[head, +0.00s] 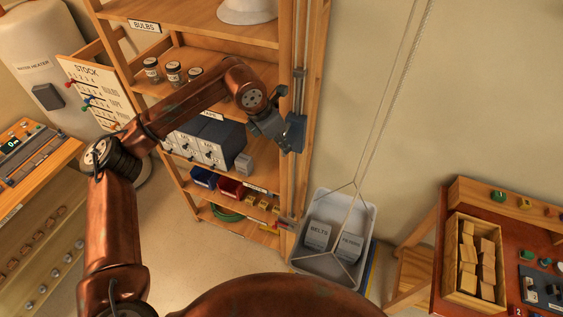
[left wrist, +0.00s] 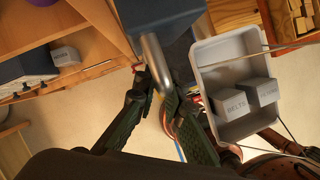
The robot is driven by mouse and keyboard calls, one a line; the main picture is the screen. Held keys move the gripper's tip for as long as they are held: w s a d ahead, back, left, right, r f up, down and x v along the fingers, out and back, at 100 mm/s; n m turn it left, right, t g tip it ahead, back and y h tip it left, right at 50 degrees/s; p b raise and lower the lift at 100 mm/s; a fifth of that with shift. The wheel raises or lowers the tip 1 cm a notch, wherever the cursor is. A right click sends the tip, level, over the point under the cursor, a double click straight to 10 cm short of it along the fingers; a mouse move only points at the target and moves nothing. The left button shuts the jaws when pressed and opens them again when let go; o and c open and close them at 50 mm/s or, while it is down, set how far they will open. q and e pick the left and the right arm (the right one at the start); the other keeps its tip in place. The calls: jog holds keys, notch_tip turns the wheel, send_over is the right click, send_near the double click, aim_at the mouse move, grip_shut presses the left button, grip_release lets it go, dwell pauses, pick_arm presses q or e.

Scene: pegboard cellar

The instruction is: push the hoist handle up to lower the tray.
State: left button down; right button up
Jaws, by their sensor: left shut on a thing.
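My left gripper (head: 280,135) is at that block. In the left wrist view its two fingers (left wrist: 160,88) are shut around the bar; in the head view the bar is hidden. The grey-white tray (head: 368,225) hangs on cords to the right and below the handle. My right gripper is out of view.
A wooden shelf unit (head: 210,42) with jars, drawers and bins stands left of the rails. Hoist cords (head: 388,90) run up before the bare wall. A workbench (head: 440,235) with a crate of wooden blocks stands at right. A water heater (head: 38,65) is at far left.

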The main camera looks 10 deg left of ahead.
aim_at(284, 133)
pick_arm(q)
notch_tip(284, 133, up, 7)
jog(key=shift+r+p, duration=0.2)
jog(key=shift+p, duration=0.3)
jog(key=shift+w+r, duration=0.1)
jog(key=shift+r, duration=0.15)
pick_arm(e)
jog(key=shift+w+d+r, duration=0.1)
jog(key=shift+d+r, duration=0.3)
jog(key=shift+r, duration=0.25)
pick_arm(q)
jog(key=shift+r, duration=0.1)
jog(key=c, duration=2.1)
grip_release()
jog(key=shift+o, duration=0.4)
jog(key=shift+f, duration=0.2)
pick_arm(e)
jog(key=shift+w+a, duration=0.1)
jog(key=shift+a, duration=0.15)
pick_arm(q)
jog(key=shift+a+r, duration=0.1)
jog(key=shift+r, duration=0.1)
jog(key=v, duration=1.1)
jog(key=shift+r, duration=0.25)
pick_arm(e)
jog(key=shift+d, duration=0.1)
